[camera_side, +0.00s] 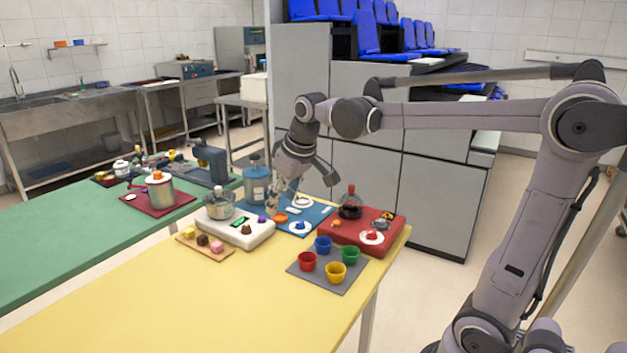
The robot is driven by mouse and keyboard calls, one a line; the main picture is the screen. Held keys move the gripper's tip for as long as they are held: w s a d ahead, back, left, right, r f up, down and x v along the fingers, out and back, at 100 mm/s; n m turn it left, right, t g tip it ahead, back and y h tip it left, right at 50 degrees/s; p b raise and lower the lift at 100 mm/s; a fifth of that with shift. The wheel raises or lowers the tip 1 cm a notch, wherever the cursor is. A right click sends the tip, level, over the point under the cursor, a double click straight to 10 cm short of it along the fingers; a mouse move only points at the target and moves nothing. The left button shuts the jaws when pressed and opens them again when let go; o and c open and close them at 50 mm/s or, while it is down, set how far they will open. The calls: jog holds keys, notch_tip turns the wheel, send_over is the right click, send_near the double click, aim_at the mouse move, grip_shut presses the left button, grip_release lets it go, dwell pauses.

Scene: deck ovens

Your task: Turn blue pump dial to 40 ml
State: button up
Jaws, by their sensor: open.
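A blue pump bottle (256,184) with a dark top stands at the back of a blue base (320,217). A white dial (299,228) with a small blue knob lies at the base's front edge; its markings are too small to read. A second white round piece (303,202) lies further back on the base. My gripper (273,206) points down over the left part of the blue base, just right of the bottle and left of the dial. It is open and holds nothing I can see. Whether its fingertips touch anything cannot be told.
A red base (340,236) with a dark bottle and a red-knobbed dial (372,237) stands to the right. A white scale (236,233) with a glass vessel stands left. Coloured cups on a grey mat (309,277) are in front. The yellow table's (230,300) front is clear.

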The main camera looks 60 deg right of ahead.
jog(key=w+d+g, duration=0.1)
jog(key=w+d, duration=0.5)
jog(key=g, duration=0.4)
send_over(300, 222)
notch_tip(300, 222, down, 12)
jog(key=shift+y, duration=0.4)
notch_tip(300, 222, down, 11)
jog(key=shift+d+r, duration=0.15)
jog(key=shift+r, duration=0.05)
grip_shut()
